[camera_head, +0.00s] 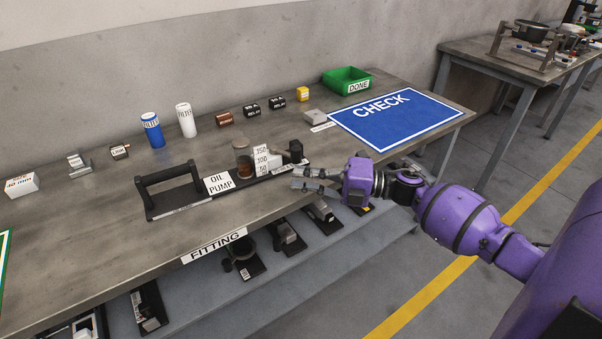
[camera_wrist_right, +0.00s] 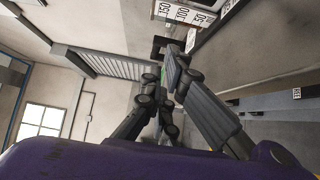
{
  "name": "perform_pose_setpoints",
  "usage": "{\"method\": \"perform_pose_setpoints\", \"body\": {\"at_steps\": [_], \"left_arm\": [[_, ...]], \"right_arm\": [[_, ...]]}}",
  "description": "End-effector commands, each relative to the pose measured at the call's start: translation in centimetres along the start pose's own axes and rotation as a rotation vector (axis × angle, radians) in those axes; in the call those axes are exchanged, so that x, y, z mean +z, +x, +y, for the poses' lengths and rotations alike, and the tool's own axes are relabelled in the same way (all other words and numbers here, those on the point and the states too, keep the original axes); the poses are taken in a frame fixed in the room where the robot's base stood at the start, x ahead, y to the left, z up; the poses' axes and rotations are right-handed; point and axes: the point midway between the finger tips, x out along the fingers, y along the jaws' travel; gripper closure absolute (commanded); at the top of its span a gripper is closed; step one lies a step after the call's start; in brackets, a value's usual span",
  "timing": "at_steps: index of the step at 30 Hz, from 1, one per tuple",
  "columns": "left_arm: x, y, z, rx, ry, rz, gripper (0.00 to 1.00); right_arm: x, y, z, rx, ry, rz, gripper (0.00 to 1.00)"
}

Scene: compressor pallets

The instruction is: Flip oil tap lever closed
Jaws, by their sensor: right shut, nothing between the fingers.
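The oil pump unit stands on the workbench, with a black tray and handle (camera_head: 165,183), an "OIL PUMP" label (camera_head: 218,183), a jar of brown oil (camera_head: 243,163) and a white numbered scale (camera_head: 262,160). At its right end is a black tap-like part (camera_head: 296,151); its lever position is too small to tell. My right gripper (camera_head: 298,179) is shut and empty, just in front of this end. In the wrist view, the right gripper (camera_wrist_right: 172,75) points toward a dark part (camera_wrist_right: 160,45) near the numbered scale (camera_wrist_right: 185,13). I cannot tell whether they touch. My left gripper is out of view.
Blue (camera_head: 152,130) and white (camera_head: 186,121) cans and small boxes line the bench's back. A green DONE bin (camera_head: 347,81) and blue CHECK mat (camera_head: 395,115) lie at the right. Parts sit on a shelf below the FITTING edge (camera_head: 214,246).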

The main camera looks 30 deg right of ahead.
Motion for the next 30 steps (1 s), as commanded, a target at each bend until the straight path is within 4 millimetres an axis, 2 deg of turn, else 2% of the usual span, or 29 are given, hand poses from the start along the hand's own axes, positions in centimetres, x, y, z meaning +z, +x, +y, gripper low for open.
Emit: {"method": "perform_pose_setpoints", "body": {"at_steps": [1,5,12,20,30], "left_arm": [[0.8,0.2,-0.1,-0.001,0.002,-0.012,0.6],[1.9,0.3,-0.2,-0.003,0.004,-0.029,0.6],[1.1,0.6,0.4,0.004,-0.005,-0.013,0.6],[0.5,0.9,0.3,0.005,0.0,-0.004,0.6],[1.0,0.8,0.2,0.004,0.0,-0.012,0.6]], "right_arm": [[0.5,-1.6,-0.5,-0.01,0.0,-0.007,1.0],[1.2,-4.5,-0.5,-0.009,0.001,-0.007,1.0],[1.9,-7.8,-0.3,-0.006,0.0,-0.005,1.0],[2.0,-8.5,-0.1,-0.003,-0.001,-0.003,1.0],[2.0,-8.5,-0.1,-0.004,0.0,-0.003,1.0]]}}
